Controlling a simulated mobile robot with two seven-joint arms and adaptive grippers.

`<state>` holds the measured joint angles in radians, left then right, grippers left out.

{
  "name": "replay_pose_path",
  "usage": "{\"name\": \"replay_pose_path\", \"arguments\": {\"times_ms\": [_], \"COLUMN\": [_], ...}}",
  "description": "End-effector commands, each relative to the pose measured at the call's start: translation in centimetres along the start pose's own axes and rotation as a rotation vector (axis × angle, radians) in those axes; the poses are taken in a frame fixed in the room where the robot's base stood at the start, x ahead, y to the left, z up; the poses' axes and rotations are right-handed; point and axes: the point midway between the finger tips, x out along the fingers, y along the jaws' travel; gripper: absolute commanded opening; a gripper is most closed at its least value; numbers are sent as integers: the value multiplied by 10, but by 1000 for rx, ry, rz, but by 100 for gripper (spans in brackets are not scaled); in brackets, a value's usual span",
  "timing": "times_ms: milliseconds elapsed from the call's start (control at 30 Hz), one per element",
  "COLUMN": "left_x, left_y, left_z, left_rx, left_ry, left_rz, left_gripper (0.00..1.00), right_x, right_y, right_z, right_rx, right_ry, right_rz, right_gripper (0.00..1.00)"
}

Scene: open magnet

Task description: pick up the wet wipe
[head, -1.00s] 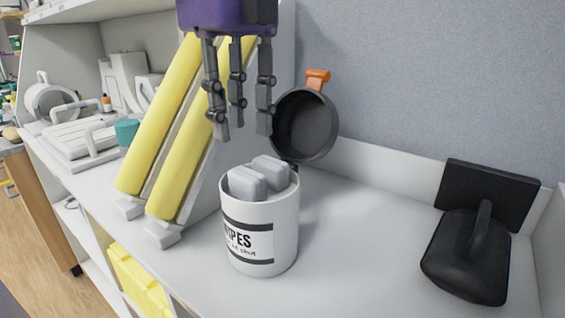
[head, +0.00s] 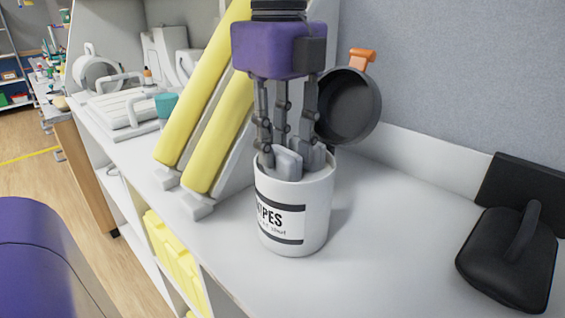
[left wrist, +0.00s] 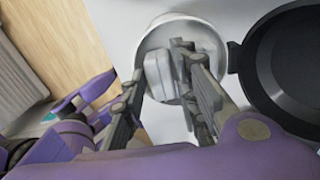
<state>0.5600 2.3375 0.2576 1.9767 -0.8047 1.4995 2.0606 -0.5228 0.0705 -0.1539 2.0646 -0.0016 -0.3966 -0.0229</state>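The wet wipes are pale grey folded blocks (head: 288,162) sticking up from a round white canister (head: 292,236) with dark bands and a partly readable "WIPES" label. My left gripper (head: 290,150) points straight down over the canister, its fingertips inside the rim. In the left wrist view, a wipe (left wrist: 158,72) lies between the spread fingers (left wrist: 165,85), inside the canister's white rim (left wrist: 150,42). The fingers look apart; contact with the wipe cannot be made out. The fingertips are partly hidden by the rim and wipes. My right gripper is out of view.
A dark pan (head: 350,104) with an orange handle stands close behind my left gripper. Yellow slanted panels (head: 205,105) are close on the left. A black handled object (head: 508,258) sits at the right. The white shelf (head: 400,220) between is clear.

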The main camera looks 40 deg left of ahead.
Motion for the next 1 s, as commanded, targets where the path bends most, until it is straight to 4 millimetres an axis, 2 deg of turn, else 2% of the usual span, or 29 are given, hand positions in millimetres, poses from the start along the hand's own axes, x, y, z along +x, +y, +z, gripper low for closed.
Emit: {"name": "replay_pose_path", "arguments": {"times_ms": [33,200,633,833,1000], "left_x": [0,0,-8,-35,-74], "left_y": [0,0,-1,0,32], "left_z": [0,0,0,0,-8], "left_rx": [0,0,-2,-1,3], "left_ry": [0,0,-1,-2,0], "left_rz": [0,0,-2,-4,-11], "left_gripper": [28,7,7,7,7], "right_x": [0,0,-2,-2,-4], "right_y": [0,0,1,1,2], "right_z": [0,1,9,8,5], "right_rx": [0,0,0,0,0], "right_ry": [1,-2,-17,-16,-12], "right_rz": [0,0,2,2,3], "right_gripper": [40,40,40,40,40]}}
